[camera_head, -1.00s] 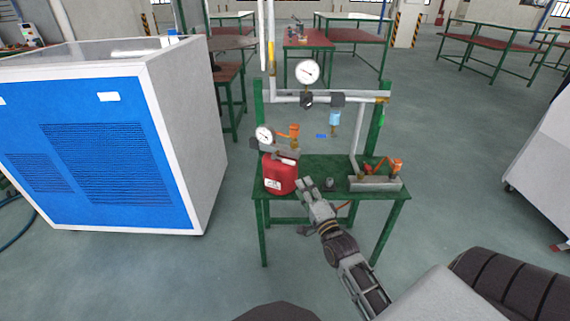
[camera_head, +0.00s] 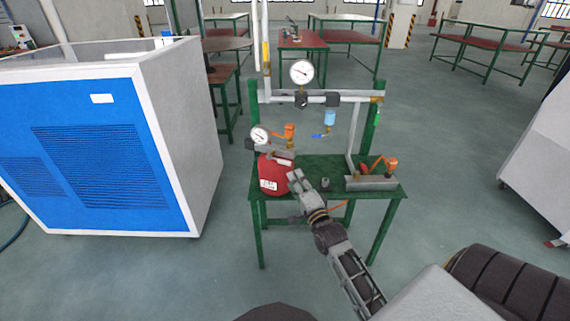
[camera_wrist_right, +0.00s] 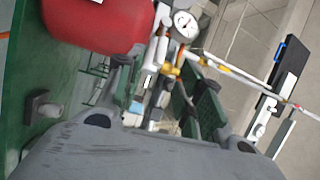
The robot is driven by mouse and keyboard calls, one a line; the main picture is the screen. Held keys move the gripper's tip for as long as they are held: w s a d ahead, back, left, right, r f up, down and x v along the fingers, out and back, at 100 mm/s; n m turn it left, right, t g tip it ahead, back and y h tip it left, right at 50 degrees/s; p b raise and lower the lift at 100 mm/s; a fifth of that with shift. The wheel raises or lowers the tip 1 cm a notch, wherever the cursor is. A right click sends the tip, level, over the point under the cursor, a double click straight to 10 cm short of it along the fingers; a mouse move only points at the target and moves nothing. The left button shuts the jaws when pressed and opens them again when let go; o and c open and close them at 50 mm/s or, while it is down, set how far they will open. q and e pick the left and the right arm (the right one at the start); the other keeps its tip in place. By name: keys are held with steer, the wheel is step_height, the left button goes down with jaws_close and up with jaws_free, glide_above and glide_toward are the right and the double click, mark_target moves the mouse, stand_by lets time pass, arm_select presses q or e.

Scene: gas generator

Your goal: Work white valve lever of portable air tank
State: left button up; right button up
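The portable air tank (camera_head: 272,175) is a red canister on the left of the green table (camera_head: 330,167). It also shows at the top left of the wrist view (camera_wrist_right: 95,22). I cannot make out its white valve lever clearly; the gripper is close to the tank's right side. My right gripper (camera_head: 296,178) is beside the tank's upper right, and I cannot tell whether it touches it. In the wrist view its two fingers (camera_wrist_right: 162,92) are spread apart with nothing seen between them. My left gripper is out of view.
A grey block with an orange valve (camera_head: 390,163) sits at the table's right. A pipe frame with a gauge (camera_head: 301,73) rises behind. A blue cabinet (camera_head: 90,150) stands left.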

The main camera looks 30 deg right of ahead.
mark_target(286, 163)
steer(key=shift+b+x, duration=0.75)
steer(key=shift+x, duration=3.7)
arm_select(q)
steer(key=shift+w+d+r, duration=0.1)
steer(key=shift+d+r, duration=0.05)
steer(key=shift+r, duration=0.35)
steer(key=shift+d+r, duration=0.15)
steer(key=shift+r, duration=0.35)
arm_select(e)
steer(key=shift+w+d, duration=0.15)
steer(key=shift+w, duration=0.4)
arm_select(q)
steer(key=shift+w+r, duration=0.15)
arm_select(e)
steer(key=shift+c, duration=0.6)
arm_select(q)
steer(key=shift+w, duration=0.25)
arm_select(e)
jaws_close()
